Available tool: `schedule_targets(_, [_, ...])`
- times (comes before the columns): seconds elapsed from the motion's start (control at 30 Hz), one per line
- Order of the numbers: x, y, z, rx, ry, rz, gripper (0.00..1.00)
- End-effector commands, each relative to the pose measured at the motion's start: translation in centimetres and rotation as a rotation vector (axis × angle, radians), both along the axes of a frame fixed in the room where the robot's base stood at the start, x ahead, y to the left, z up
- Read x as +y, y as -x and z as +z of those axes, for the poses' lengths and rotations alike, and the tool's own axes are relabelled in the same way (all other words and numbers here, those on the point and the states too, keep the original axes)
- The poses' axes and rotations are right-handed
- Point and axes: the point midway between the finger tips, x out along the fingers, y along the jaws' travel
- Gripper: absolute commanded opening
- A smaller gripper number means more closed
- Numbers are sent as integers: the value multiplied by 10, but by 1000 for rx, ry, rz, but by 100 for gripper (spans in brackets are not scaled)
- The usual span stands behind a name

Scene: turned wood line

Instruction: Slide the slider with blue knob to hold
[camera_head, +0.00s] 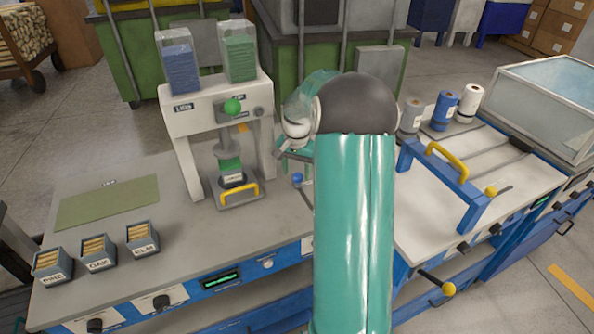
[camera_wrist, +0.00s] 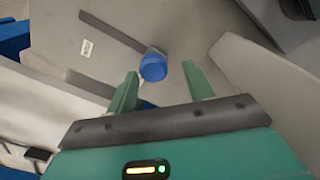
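The blue knob (camera_wrist: 153,68) shows in the wrist view just past my fingertips and roughly between them, at the end of a dark slot in a grey panel. In the head view the blue knob (camera_head: 297,178) is small, just left of my arm. My gripper (camera_wrist: 160,85) is open, with its two green fingers apart and nothing seen between them but the knob beyond. In the head view my arm hides most of the slider and its surroundings. A small white label (camera_wrist: 87,48) sits beside the slot; I cannot read it.
A white press (camera_head: 215,115) with a green knob stands left of my arm. Labelled bins (camera_head: 97,248) and a green mat (camera_head: 108,200) lie further left. A blue frame with a yellow handle (camera_head: 447,160) and rolls (camera_head: 445,105) stand right.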

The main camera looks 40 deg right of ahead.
Motion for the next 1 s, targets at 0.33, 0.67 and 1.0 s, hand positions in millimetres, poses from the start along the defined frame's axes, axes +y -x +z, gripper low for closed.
schedule_targets(0.33, [0,0,3,6,-2,-1,52])
schedule_targets(0.67, [-1,-1,62,2,1,-1,52])
schedule_targets(1.0, [-1,0,126,2,0,-1,52])
